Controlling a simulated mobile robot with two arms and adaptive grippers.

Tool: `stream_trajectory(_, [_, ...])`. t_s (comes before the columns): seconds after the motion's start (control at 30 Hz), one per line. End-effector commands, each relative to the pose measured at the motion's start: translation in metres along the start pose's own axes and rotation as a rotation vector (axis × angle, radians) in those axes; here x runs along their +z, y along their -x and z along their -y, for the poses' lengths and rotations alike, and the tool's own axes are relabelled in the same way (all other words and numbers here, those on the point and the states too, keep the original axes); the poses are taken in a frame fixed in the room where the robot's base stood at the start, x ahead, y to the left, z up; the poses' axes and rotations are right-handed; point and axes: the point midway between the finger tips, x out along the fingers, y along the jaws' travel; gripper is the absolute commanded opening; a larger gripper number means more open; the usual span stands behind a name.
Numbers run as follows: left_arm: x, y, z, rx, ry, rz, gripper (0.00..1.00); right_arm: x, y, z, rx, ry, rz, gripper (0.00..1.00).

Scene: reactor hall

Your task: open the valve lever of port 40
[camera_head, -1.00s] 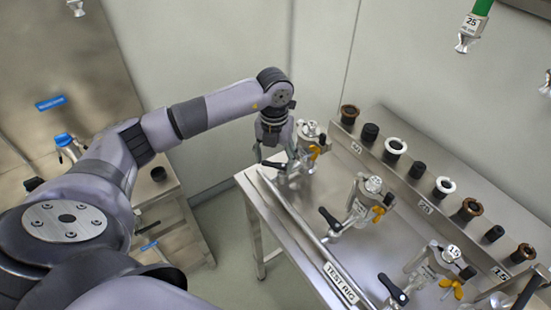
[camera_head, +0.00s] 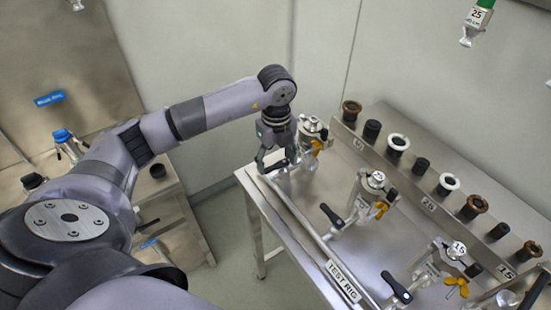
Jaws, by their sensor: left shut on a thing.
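The farthest valve port (camera_head: 311,128) stands at the back left of the test rig table, with a round cap and a yellow wing clamp. I cannot read its number. Its black valve lever (camera_head: 279,165) points toward the table's left edge and is largely hidden by my gripper. My left gripper (camera_head: 275,162) reaches down from above and is shut on this lever, left of the port body. My right gripper is not in view.
Two more ports with black levers stand nearer, a middle one (camera_head: 376,181) and one marked 15 (camera_head: 457,249). A metal shelf (camera_head: 347,130) with several rings and plugs runs along the right. A rail marked TEST RIG (camera_head: 341,281) lines the front edge.

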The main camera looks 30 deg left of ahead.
Motion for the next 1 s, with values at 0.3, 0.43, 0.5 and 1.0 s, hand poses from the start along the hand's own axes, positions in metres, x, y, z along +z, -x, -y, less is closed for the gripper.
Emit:
stream_trajectory(0.3, [-0.0007, 0.001, 0.0002, -0.001, 0.067, 0.002, 0.34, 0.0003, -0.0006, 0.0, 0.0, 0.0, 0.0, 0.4])
stream_trajectory(0.43, [-0.0007, 0.001, 0.0002, -0.001, 0.071, 0.002, 0.35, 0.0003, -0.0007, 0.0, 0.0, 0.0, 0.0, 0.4])
stream_trajectory(0.5, [-0.0007, 0.001, 0.0002, -0.001, 0.071, 0.002, 0.34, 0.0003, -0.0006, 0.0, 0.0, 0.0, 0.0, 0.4])
stream_trajectory(1.0, [-0.0011, 0.0005, 0.0002, -0.001, 0.068, 0.001, 0.82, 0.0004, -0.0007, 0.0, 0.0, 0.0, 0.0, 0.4])
